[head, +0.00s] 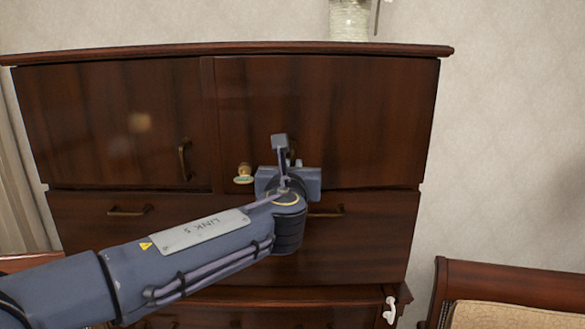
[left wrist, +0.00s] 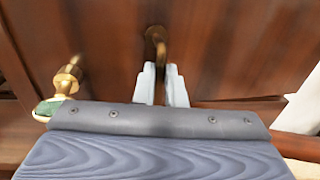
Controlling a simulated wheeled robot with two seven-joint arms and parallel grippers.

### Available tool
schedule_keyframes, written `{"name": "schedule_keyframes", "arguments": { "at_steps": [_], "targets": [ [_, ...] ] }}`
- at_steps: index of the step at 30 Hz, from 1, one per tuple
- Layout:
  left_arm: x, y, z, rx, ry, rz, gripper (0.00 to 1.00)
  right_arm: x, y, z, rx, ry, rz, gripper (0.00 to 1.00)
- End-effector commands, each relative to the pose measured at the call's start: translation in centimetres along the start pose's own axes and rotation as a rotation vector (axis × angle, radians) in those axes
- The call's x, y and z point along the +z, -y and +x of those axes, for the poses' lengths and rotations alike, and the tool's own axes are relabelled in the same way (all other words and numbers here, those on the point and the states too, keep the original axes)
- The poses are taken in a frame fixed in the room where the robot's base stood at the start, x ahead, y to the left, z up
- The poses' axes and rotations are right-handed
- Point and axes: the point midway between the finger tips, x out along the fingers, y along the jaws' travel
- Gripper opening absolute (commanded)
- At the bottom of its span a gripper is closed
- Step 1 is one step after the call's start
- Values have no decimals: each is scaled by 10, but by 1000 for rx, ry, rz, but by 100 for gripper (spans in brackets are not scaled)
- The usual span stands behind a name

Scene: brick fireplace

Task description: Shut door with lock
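The dark wooden cabinet's right door (head: 330,110) stands in the middle of the head view. It looks about flush with the front, but I cannot tell if it is fully closed. A brass lock piece with a greenish end (head: 244,172) sticks out near its left edge and also shows in the left wrist view (left wrist: 67,78). My left gripper (head: 280,142) is at the right door. In the left wrist view its two pale fingers (left wrist: 161,85) sit close around a brass door handle (left wrist: 157,38), with little gap. My right gripper is not in view.
The left door (head: 110,120) has an upright brass handle (head: 184,159). Drawers (head: 125,222) lie below. A vase (head: 349,20) stands on the cabinet top. A wooden seat with a tan cushion (head: 515,314) is at the lower right. Bare wall (head: 510,130) shows to the right.

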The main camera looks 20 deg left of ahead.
Motion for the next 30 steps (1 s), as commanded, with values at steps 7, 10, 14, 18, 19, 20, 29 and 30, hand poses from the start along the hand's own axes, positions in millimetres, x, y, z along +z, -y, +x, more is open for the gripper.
{"name": "schedule_keyframes", "arguments": {
  "at_steps": [7,10,14,18,19,20,29,30],
  "targets": [
    [0,0,0,0,0,0,0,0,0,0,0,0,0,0],
    [-1,-2,7,2,-1,0,0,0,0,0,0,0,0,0],
    [0,-9,26,5,-1,-1,0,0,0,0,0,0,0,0],
    [0,-13,38,2,0,-1,0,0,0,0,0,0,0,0],
    [0,-13,38,2,0,-1,0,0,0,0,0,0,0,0],
    [0,-13,37,2,1,-1,0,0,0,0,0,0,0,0],
    [1,-14,37,4,1,0,29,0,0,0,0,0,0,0],
    [1,-13,37,3,1,0,31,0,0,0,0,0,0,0]
  ]
}}
